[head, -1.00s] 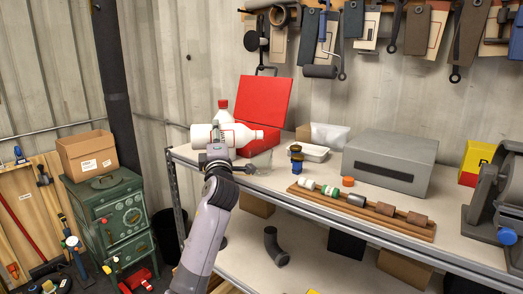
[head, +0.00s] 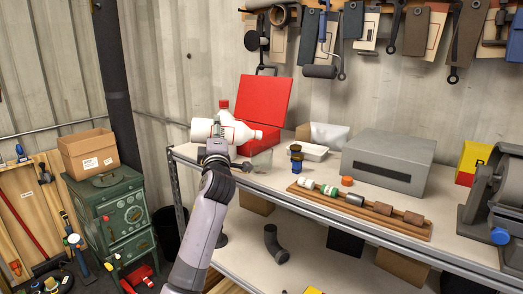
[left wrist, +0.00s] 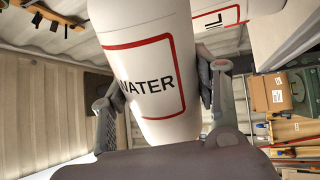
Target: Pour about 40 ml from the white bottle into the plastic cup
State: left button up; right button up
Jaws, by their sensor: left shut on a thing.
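My left gripper (head: 217,147) is shut on the white bottle (head: 202,130). The bottle lies nearly on its side in the air, its base to the left and its neck to the right, tipped slightly down. In the left wrist view the bottle (left wrist: 150,70) fills the middle between the fingers, with a red-framed label reading "WATER". The clear plastic cup (head: 262,161) stands on the bench's left end, below and close to the bottle's mouth. Its content cannot be made out. No liquid stream is visible. My right gripper is not in view.
A second white bottle with a red cap (head: 224,104) stands behind, partly hidden. An open red case (head: 262,108) is behind the cup. The bench's front edge is near.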

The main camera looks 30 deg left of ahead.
pick_arm(q)
jog(key=shift+a+r+m, duration=0.1)
jog(key=shift+r+m, duration=0.2)
jog(key=shift+r, duration=0.05)
jog(key=shift+s+a+r+m+p, duration=0.2)
jog(key=shift+m+p, duration=0.1)
jog(key=shift+p, duration=0.2)
jog(key=shift+s+a, duration=0.15)
jog(key=shift+s, duration=0.05)
jog(key=shift+s+a+f, duration=0.2)
jog(key=shift+a, duration=0.05)
jog(key=shift+a+r, duration=0.1)
jog(key=shift+r, duration=0.2)
jog(key=shift+s+h, duration=0.1)
jog(key=shift+h, duration=0.2)
